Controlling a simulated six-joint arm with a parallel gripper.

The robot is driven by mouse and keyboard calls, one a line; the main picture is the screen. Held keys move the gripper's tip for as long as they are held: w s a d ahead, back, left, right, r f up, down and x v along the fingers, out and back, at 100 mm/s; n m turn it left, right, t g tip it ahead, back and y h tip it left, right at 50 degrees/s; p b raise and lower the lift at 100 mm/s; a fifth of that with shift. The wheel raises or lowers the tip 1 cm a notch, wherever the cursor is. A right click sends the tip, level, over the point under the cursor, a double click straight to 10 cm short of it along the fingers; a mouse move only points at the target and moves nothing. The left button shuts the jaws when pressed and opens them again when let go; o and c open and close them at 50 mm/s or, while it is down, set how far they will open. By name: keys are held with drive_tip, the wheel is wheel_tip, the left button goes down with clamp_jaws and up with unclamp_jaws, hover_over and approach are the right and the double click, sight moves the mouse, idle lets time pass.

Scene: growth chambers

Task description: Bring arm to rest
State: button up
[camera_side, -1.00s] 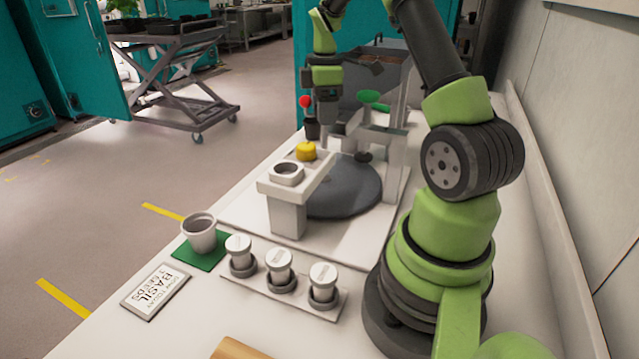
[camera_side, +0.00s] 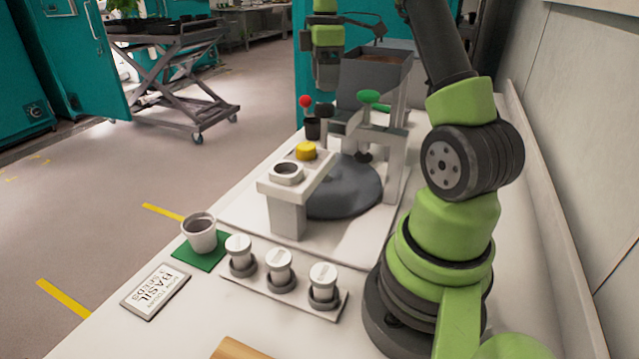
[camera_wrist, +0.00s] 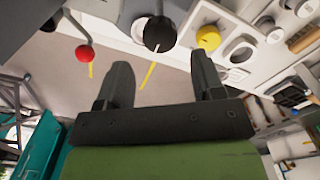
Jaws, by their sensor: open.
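My gripper (camera_wrist: 160,85) shows in the wrist view with its two dark fingers apart and nothing between them. In the side view my gripper (camera_side: 326,88) hangs above the far part of the bench, beside a grey hopper (camera_side: 372,78). A black knob (camera_side: 325,110), a red ball knob (camera_side: 305,101) and a green handle (camera_side: 374,98) stand below and near it, apart from the fingers. In the wrist view the black knob (camera_wrist: 160,34), red knob (camera_wrist: 85,54) and yellow knob (camera_wrist: 208,37) lie beyond the fingertips.
A machine with a dark round plate (camera_side: 345,190) and a white post with a cup ring (camera_side: 286,172) stands mid-bench. In front are several white-capped jars on a rack (camera_side: 285,290), a white pot (camera_side: 199,232) on a green mat (camera_side: 190,258), and a basil card (camera_side: 155,291). A wall borders the right.

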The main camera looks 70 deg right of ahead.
drive_tip(key=a+r+m+t, duration=0.2)
drive_tip(key=a+r, duration=0.3)
drive_tip(key=a, duration=0.4)
drive_tip(key=s+a+r+m+t+y, duration=0.1)
drive_tip(key=s+a+m, duration=0.3)
drive_tip(key=a, duration=0.5)
drive_tip(key=s+a+r+m+t, duration=0.1)
drive_tip(key=s+a+m+t, duration=0.3)
drive_tip(key=s+a, duration=0.3)
drive_tip(key=shift+s+a+y, duration=0.3)
drive_tip(key=shift+a+y, duration=0.1)
drive_tip(key=shift+a, duration=0.8)
